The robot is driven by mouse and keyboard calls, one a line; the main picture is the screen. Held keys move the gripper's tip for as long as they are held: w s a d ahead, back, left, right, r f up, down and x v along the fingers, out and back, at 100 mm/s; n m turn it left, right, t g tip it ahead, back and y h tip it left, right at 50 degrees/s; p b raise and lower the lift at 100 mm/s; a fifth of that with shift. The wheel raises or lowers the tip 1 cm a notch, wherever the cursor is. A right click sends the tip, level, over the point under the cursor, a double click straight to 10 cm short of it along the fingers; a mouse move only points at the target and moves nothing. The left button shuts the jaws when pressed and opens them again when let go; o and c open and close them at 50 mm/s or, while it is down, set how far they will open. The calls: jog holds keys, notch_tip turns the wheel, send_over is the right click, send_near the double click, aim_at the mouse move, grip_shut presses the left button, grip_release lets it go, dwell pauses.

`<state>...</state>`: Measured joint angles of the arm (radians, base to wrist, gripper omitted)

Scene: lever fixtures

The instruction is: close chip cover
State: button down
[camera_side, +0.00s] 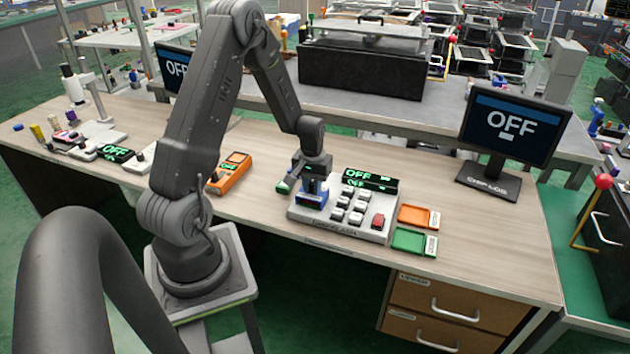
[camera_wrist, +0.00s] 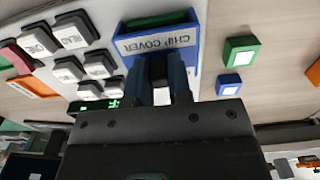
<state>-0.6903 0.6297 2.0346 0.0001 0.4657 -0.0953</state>
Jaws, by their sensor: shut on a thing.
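The blue chip cover (camera_side: 312,200) is at the left end of the white panel (camera_side: 340,224) in the side view. In the wrist view the cover (camera_wrist: 185,45) fills the top middle, with a "CHIP COVER" label facing me upside down. A strip of green shows inside its blue rim. My gripper (camera_side: 315,184) reaches down to the cover from above. I cannot tell exactly how far the cover is open.
Grey buttons (camera_side: 350,204) and a red button (camera_side: 377,221) sit right of the cover. A green block (camera_wrist: 240,52) and a blue block (camera_wrist: 229,84) lie beside the panel. Orange (camera_side: 419,216) and green (camera_side: 414,241) trays stand right. A monitor (camera_side: 514,123) reads OFF.

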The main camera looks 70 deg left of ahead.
jog(key=shift+s+d, duration=0.2)
jog(key=c, duration=1.4)
grip_release()
jog(key=o, duration=0.4)
jog(key=shift+c, duration=0.2)
notch_tip(320, 180, up, 14)
jog(key=shift+w, duration=0.1)
